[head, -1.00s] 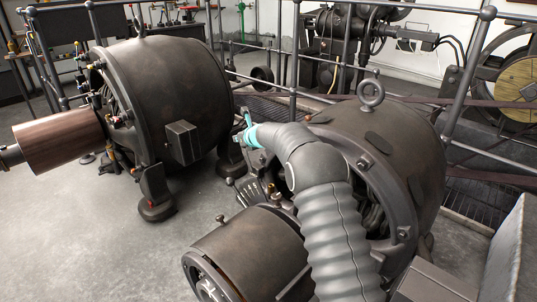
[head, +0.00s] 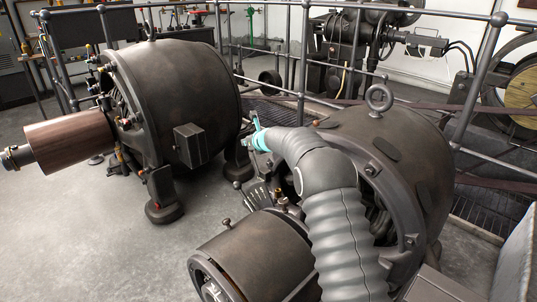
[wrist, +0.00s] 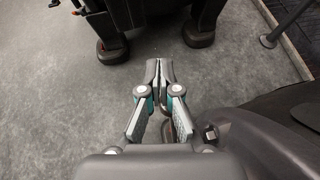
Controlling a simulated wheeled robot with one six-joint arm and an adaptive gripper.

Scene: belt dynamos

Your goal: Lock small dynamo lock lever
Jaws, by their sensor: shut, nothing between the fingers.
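My gripper (head: 257,132) is past the far left side of the nearer dynamo (head: 415,150), with my grey arm reaching over that machine. In the wrist view my gripper (wrist: 159,68) has its fingertips together and empty, above the floor. A dark curved metal piece (wrist: 182,124) shows just behind the fingers, beside a square-headed bolt (wrist: 210,132) on the dark casing. I cannot tell whether this piece is the lock lever, or whether the fingers touch it. No lock lever can be made out for sure in the head view.
Another dynamo (head: 190,90) with a wooden-looking pulley (head: 70,140) stands at the left, its feet (wrist: 198,32) on the floor ahead of my gripper. Metal railings (head: 302,60) run behind both machines. Grey floor (head: 110,240) is clear at the front left.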

